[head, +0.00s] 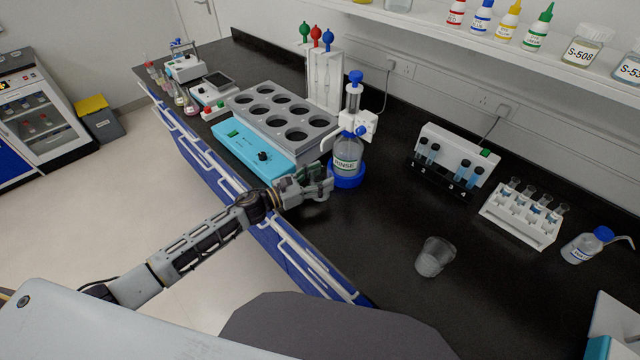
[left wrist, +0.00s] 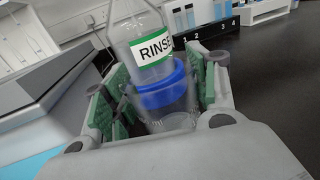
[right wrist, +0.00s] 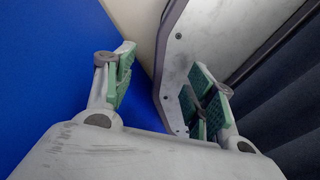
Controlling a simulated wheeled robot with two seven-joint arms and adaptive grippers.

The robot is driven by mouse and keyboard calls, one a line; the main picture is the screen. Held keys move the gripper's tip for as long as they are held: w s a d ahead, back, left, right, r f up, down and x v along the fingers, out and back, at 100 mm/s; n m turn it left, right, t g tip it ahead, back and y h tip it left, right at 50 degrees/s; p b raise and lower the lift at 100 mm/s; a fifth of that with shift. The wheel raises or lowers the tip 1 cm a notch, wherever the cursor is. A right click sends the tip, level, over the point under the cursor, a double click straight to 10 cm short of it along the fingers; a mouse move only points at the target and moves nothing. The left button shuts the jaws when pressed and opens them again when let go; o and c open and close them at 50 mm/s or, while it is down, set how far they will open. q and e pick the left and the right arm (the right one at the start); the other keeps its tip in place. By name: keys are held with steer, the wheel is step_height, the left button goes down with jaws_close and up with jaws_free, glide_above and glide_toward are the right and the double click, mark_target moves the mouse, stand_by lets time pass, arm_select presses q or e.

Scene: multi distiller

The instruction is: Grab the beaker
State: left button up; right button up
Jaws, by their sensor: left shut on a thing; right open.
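A clear beaker (left wrist: 172,120) is between the green finger pads of my left gripper (left wrist: 155,95), which is shut on it. In the head view my left gripper (head: 325,183) is at the front of the rinse bottle (head: 347,155), near its blue base, and mostly hides the held beaker. The bottle, labelled RINSE, stands just beyond the beaker in the left wrist view. Another clear beaker (head: 435,257) stands on the black bench (head: 480,300). My right gripper (right wrist: 160,85) is open, with a pale panel showing between its fingers; it is outside the head view.
A teal device with a grey block of round wells (head: 285,112) stands left of the rinse bottle. A tube block (head: 450,160), a tube rack (head: 522,215) and a wash bottle (head: 590,245) stand to the right. The bench's front middle is clear around the other beaker.

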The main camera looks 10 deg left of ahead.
arm_select(q)
steer(key=shift+a+r, duration=0.1)
steer(key=shift+r, duration=0.1)
steer(key=shift+s+r, duration=0.15)
step_height(320, 180, up, 6)
steer(key=shift+s+d+b+v, duration=0.55)
steer(key=shift+b+v, duration=0.1)
steer(key=shift+v, duration=2.55)
steer(key=shift+s+d+b+v, duration=0.5)
steer(key=shift+s+b+v, duration=0.1)
steer(key=shift+v, duration=2.6)
steer(key=shift+s+d+b+v, duration=0.55)
steer(key=shift+b+v, duration=0.1)
steer(key=shift+v, duration=2.5)
arm_select(e)
steer(key=shift+h, duration=0.3)
steer(key=shift+w+d+f, duration=0.25)
steer(key=shift+d+f, duration=0.35)
steer(key=shift+d, duration=0.1)
steer(key=shift+w+d+f, duration=0.3)
steer(key=shift+d+f, duration=0.3)
steer(key=shift+d, duration=0.05)
steer(key=shift+w+d+f, duration=0.25)
steer(key=shift+d+f, duration=0.35)
steer(key=shift+d, duration=0.1)
